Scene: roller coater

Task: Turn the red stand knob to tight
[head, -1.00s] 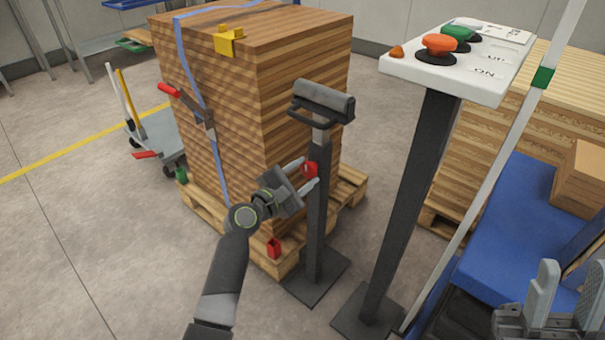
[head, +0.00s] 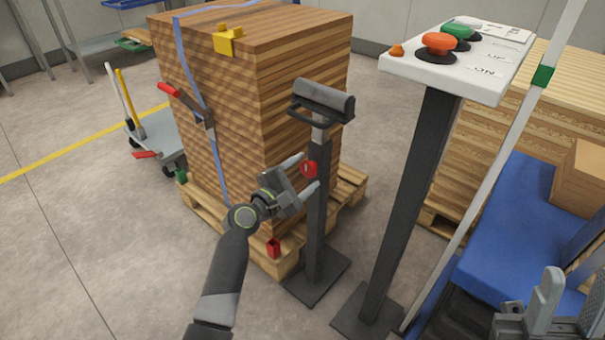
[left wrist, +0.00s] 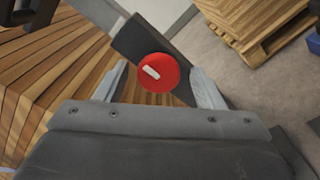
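The red stand knob (head: 309,169) sits on the side of a dark upright post (head: 318,220) that carries a black roller head (head: 323,101). In the left wrist view the knob (left wrist: 158,73) is a round red disc with a short white mark, slightly tilted. My left gripper (head: 308,174) is open, with one finger on each side of the knob. In the left wrist view a gap shows between each finger and the knob. My right gripper (head: 540,318) is partly in view at the lower right corner, away from the stand.
A strapped stack of wooden boards (head: 220,110) on a pallet stands just behind the stand. A control panel (head: 455,65) with orange and green buttons stands on a post to the right. A blue surface (head: 500,235) lies at the right. Open floor is at the left.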

